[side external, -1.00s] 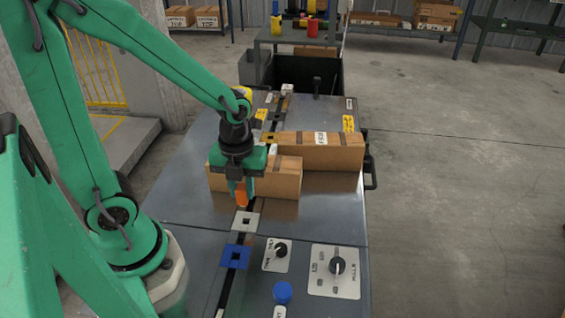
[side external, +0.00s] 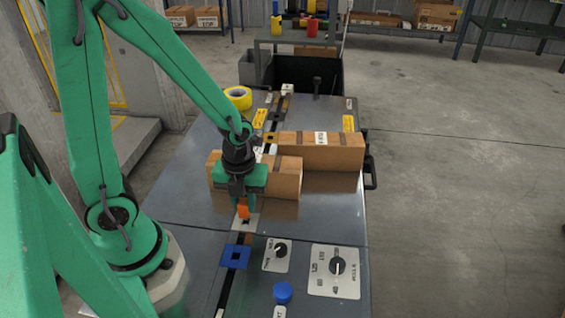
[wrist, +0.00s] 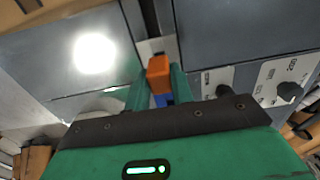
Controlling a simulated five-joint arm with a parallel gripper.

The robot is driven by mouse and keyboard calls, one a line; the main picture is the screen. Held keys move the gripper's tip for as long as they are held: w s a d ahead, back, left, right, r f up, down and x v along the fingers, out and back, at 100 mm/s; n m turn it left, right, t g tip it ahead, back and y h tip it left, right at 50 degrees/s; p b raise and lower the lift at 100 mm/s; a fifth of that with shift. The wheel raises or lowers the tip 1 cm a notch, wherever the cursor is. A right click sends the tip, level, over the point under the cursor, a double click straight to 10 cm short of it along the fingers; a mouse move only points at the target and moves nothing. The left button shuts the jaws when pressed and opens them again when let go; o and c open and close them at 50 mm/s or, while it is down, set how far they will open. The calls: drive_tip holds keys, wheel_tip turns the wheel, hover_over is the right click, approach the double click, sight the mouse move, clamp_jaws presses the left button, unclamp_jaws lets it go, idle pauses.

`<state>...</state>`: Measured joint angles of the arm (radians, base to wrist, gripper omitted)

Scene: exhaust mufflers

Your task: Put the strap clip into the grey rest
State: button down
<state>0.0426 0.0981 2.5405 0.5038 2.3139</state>
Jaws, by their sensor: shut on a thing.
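The strap clip (side external: 243,209) is a small orange block. My gripper (side external: 244,204) is shut on it, and its lower end is over the grey rest (side external: 253,221), a light square plate with a dark square hole. The side external view does not show clearly whether the clip's tip has entered the hole. In the wrist view the orange clip (wrist: 159,74) sits between my green fingers (wrist: 158,92), with part of the grey rest (wrist: 145,48) visible behind it. The clip hides the hole there.
A blue rest (side external: 235,256) lies in front of the grey one along the black slot. Two cardboard boxes (side external: 285,178) (side external: 325,155) stand just behind my gripper. Knob panels (side external: 334,272) and a blue button (side external: 283,292) are at front right. Yellow tape (side external: 238,97) lies at the back.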

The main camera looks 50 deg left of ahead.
sight(244, 201)
drive_tip(key=shift+f, duration=0.55)
drive_tip(key=shift+f, duration=0.45)
idle(1.9)
drive_tip(key=c, duration=1.1)
unclamp_jaws()
drive_tip(key=shift+c, duration=0.2)
drive_tip(key=shift+r, duration=0.1)
drive_tip(key=shift+r, duration=3.75)
drive_tip(key=shift+r, duration=0.1)
